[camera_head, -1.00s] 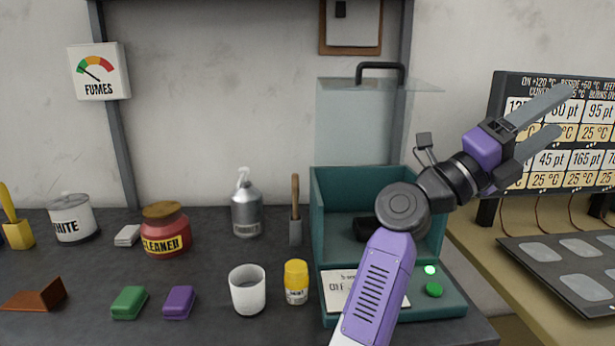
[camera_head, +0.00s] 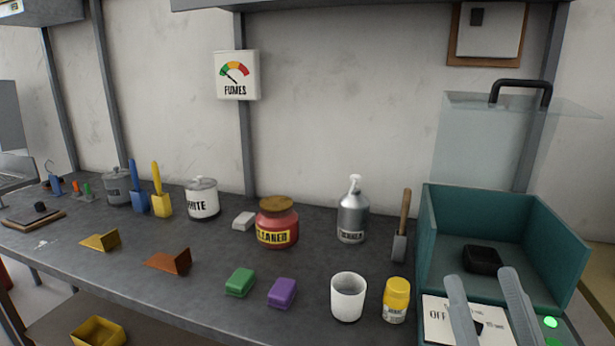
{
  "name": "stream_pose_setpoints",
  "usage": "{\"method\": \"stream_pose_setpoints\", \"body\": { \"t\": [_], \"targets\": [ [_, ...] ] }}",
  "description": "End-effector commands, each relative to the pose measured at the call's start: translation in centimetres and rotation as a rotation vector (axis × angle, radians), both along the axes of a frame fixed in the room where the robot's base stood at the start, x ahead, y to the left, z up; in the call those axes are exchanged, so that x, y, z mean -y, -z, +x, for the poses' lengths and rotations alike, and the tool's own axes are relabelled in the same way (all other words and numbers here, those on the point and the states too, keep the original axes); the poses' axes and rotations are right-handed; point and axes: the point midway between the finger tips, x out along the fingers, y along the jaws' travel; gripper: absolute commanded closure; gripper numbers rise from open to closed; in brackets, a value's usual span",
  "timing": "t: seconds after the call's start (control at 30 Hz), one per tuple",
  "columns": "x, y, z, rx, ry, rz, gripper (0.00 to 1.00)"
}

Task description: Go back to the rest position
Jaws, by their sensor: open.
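My gripper (camera_head: 490,300) shows only as two grey fingers rising from the bottom edge at the lower right. The fingers are apart with nothing between them. They stand in front of the front panel of the teal box (camera_head: 565,235), partly covering its white label (camera_head: 440,315). The rest of my arm is out of view. A black block (camera_head: 482,259) lies inside the teal box, and a green light (camera_head: 551,322) glows on its front panel.
A white cup (camera_head: 348,297) and a yellow jar (camera_head: 397,299) stand left of the fingers. A red jar (camera_head: 277,224), a metal bottle (camera_head: 353,212), green (camera_head: 240,282) and purple blocks (camera_head: 281,292) are on the dark bench. A clear raised lid (camera_head: 485,140) stands over the box.

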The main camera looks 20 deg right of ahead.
Motion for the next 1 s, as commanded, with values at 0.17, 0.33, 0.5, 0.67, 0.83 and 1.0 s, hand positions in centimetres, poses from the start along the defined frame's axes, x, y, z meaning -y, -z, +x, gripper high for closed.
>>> {"method": "stream_pose_setpoints", "body": {
  "t": [0.17, 0.33, 0.5, 0.67, 0.83, 1.0],
  "targets": [
    [-3.2, 6.4, -2.5, -0.233, -0.046, -0.034, 0.36],
    [-5.8, 11.6, -6.2, -0.433, -0.085, -0.046, 0.36],
    [-8.2, 15.9, -11.0, -0.621, -0.119, -0.037, 0.36],
    [-10.1, 18.7, -16.0, -0.777, -0.146, -0.005, 0.36],
    [-11.3, 20.8, -20.6, -0.912, -0.158, 0.046, 0.36],
    [-11.3, 21.9, -23.0, -0.983, -0.151, 0.065, 0.36]
  ]
}}
